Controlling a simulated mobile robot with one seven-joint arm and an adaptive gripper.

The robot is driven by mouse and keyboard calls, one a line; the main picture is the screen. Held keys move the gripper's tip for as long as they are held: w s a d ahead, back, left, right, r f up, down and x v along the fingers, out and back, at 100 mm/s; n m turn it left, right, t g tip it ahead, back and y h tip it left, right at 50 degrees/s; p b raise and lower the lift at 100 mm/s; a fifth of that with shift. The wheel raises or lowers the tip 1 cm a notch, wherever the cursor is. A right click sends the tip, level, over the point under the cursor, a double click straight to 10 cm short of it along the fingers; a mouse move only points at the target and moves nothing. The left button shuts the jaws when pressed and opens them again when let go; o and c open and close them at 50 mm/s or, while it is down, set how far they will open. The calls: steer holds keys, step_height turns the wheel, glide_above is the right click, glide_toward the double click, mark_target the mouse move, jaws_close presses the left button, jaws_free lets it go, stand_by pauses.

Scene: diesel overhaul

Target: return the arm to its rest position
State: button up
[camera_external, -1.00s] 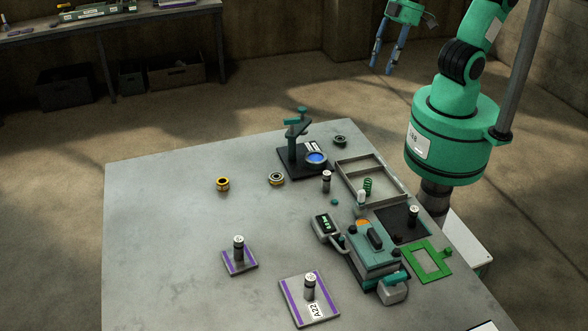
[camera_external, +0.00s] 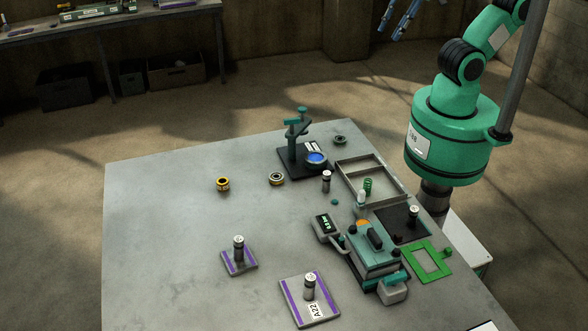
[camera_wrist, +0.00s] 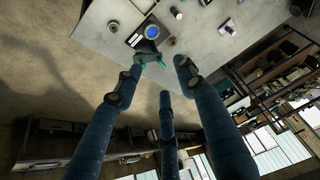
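My arm (camera_external: 466,62) stands at the right of the table and reaches up and back, above the far side of the table. My gripper (camera_external: 400,20) shows only as blue fingers at the top edge of the external view; the rest of it is out of frame. In the wrist view its blue fingers (camera_wrist: 160,95) are spread apart, with nothing between them. It is clear of the table and touches nothing.
The grey table (camera_external: 150,215) carries a stand with a blue disc (camera_external: 316,158), a divided tray (camera_external: 350,182), a teal device (camera_external: 374,250), a green frame (camera_external: 428,260) and two purple-edged plates (camera_external: 290,296). A workbench (camera_external: 130,14) stands at the back left. A grey pole (camera_external: 522,75) rises beside my arm.

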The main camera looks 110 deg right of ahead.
step_height(320, 180, down, 7)
steer(key=b, duration=0.6)
steer(key=shift+b, duration=0.3)
